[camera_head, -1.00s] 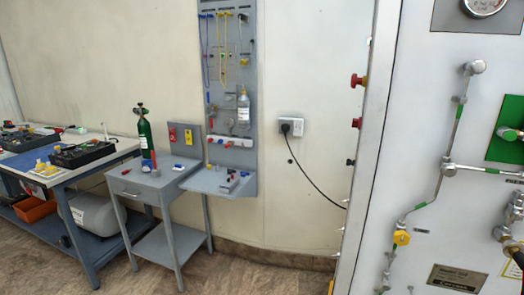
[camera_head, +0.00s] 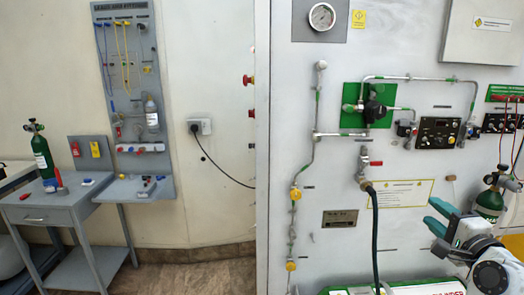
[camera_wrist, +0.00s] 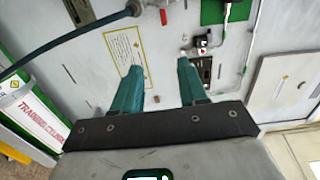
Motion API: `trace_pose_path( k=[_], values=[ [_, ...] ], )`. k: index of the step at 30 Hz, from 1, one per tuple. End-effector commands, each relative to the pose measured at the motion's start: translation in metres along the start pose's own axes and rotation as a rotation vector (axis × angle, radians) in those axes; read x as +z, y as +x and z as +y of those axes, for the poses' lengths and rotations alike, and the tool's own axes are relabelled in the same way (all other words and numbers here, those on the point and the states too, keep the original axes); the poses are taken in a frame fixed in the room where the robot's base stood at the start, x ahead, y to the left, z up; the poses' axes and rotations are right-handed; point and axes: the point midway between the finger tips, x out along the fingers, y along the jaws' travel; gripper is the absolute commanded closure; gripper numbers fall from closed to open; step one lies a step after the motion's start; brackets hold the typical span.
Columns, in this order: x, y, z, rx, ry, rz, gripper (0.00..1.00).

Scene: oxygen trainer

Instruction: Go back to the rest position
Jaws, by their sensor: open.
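My gripper (camera_head: 437,216) is in the lower right of the head view, in front of the white trainer panel (camera_head: 340,100). Its two teal fingers are apart, and nothing shows between them. In the wrist view my gripper (camera_wrist: 160,75) is also open and empty, facing the panel with its yellow-framed label (camera_wrist: 124,48). The fingers look clear of the panel, though the exact gap cannot be told.
A dark hose (camera_head: 375,235) hangs from the red-handled valve (camera_head: 368,163) left of my gripper. A green cylinder (camera_head: 490,205) stands just right of it. A grey side table (camera_head: 55,208) and a tool board (camera_head: 128,80) stand left. Floor is free between table and panel.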

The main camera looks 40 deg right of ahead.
Motion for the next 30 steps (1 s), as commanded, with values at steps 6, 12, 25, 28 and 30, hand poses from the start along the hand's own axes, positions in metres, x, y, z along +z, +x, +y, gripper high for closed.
trace_pose_path(
  k=[6,12,25,28,30],
  values=[
    [0.026,0.005,0.023,0.089,-0.125,-0.065,0.57],
    [0.059,0.005,0.055,0.2,-0.291,-0.158,0.57],
    [0.172,-0.064,0.208,0.586,-0.972,-0.661,0.57],
    [0.197,-0.109,0.255,0.678,-1.177,-0.868,0.57],
    [0.21,-0.144,0.283,0.725,-1.305,-1.018,0.57]
  ],
)
